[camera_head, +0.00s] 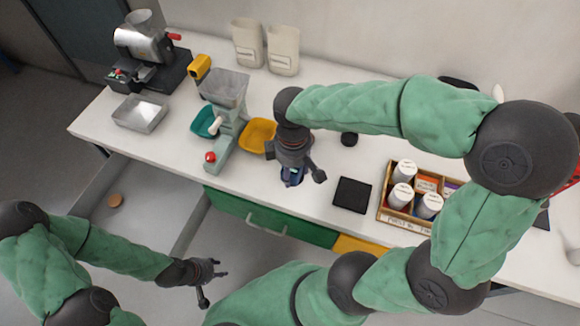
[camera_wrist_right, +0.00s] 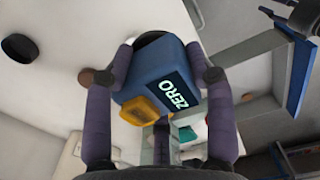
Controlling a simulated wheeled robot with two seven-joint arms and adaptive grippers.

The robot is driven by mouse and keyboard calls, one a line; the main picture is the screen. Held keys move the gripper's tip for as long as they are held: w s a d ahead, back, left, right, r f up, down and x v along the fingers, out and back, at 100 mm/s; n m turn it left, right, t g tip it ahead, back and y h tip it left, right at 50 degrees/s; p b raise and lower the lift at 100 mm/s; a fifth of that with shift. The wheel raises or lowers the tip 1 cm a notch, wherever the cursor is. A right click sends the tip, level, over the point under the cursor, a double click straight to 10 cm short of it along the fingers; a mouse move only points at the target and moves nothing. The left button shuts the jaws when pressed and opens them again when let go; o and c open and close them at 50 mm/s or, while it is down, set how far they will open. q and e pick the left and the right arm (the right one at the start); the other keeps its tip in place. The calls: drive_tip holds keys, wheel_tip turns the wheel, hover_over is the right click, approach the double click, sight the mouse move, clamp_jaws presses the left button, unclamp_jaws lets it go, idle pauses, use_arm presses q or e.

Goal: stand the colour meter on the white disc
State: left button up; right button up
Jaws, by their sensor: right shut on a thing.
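The colour meter (camera_wrist_right: 155,70) is a blue block with a dark display reading ZERO and a yellow part. My right gripper (camera_wrist_right: 158,78) is shut on it, with one finger on each side. I cannot make out the white disc in either view. My left gripper (camera_head: 213,286) is open and empty, low in front of the bench and apart from everything.
A grey-hoppered machine (camera_head: 225,100) stands left of the meter, with a yellow tray (camera_head: 258,135) and a teal tray (camera_head: 204,122). A black pad (camera_head: 352,193) and a wooden box (camera_head: 384,213) of white-lidded jars lie to the right. A black disc (camera_head: 349,139) lies behind.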

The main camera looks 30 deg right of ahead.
drive_tip(key=w+d+f, duration=0.1)
drive_tip(key=w+f, duration=0.1)
drive_tip(key=w+d+f+b, duration=0.1)
drive_tip(key=w+f, duration=0.1)
drive_tip(key=w+d+f+b, duration=0.1)
drive_tip(key=w+f, duration=0.1)
drive_tip(key=shift+f, duration=0.25)
drive_tip(key=shift+w+f+b, duration=0.15)
drive_tip(key=shift+f+b, duration=0.35)
drive_tip(key=shift+f, duration=1.15)
drive_tip(key=shift+f, duration=0.2)
drive_tip(key=o, duration=1.5)
wheel_tip(320, 180, up, 12)
drive_tip(key=p, duration=0.3)
drive_tip(key=shift+r, duration=0.2)
